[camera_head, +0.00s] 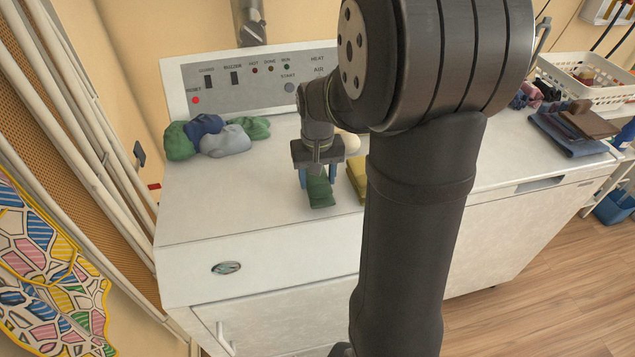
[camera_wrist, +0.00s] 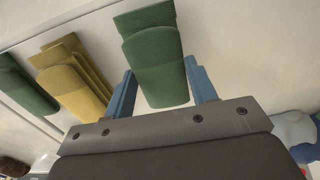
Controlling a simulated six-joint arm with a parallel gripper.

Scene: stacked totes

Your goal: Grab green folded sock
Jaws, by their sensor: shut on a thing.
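The green folded sock (camera_head: 320,194) is between the blue fingers of my gripper (camera_head: 318,180), over the white machine top. In the wrist view the green folded sock (camera_wrist: 156,68) lies between the two fingers of my gripper (camera_wrist: 163,88), and its folded layers show. My gripper is shut on this sock. I cannot tell whether the sock touches the surface below. A yellow folded sock (camera_wrist: 72,80) lies beside it in the wrist view, with a second green folded sock (camera_wrist: 22,85) farther left. The yellow sock (camera_head: 357,176) is partly hidden by my arm in the head view.
A pile of loose green, navy and grey-blue socks (camera_head: 222,138) lies at the back left of the white top (camera_head: 230,205). Folded dark cloths (camera_head: 570,128) and a white basket (camera_head: 600,95) are at the right. The front left of the top is clear.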

